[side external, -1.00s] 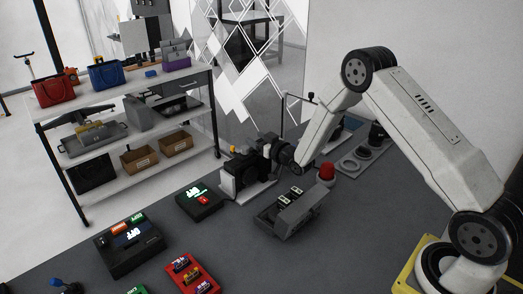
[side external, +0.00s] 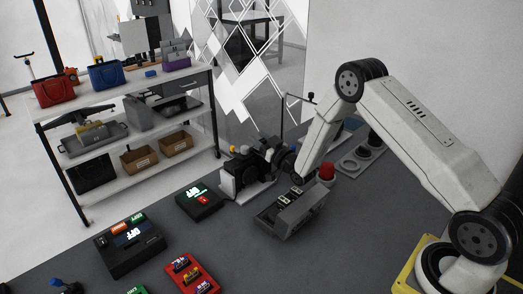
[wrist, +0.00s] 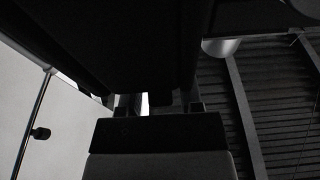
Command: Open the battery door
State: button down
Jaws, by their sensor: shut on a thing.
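A black device (side external: 240,178) stands on a pale base plate in the middle of the table in the side external view. My gripper (side external: 268,152) is at its upper right side, and the fingertips are too small and dark to make out there. In the wrist view my gripper (wrist: 158,102) is shut on a dark part (wrist: 110,40) that fills the upper middle. I cannot tell whether this part is the battery door. The contact is in shadow. A grey box (side external: 300,214) with a slanted panel and small pale-marked items stands in front of my wrist.
A red dome (side external: 327,171) stands close to the right of my wrist. A black box with a lit display (side external: 200,200), a larger control box (side external: 130,246) and a red tray (side external: 206,285) lie to the left and front.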

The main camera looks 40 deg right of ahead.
jog(key=shift+s+r+t, duration=0.1)
jog(key=shift+t, duration=0.2)
jog(key=c, duration=0.5)
grip_release()
jog(key=shift+r, duration=0.15)
jog(key=shift+r, duration=0.5)
jog(key=shift+s+a+r, duration=0.3)
jog(key=shift+s+r, duration=1.65)
jog(key=shift+s, duration=0.4)
jog(key=shift+s+a+r, duration=0.35)
jog(key=shift+s+r, duration=1.55)
jog(key=shift+s, duration=0.4)
jog(key=shift+s+a+r, duration=0.3)
jog(key=shift+s+r, duration=1.65)
jog(key=shift+s, duration=0.4)
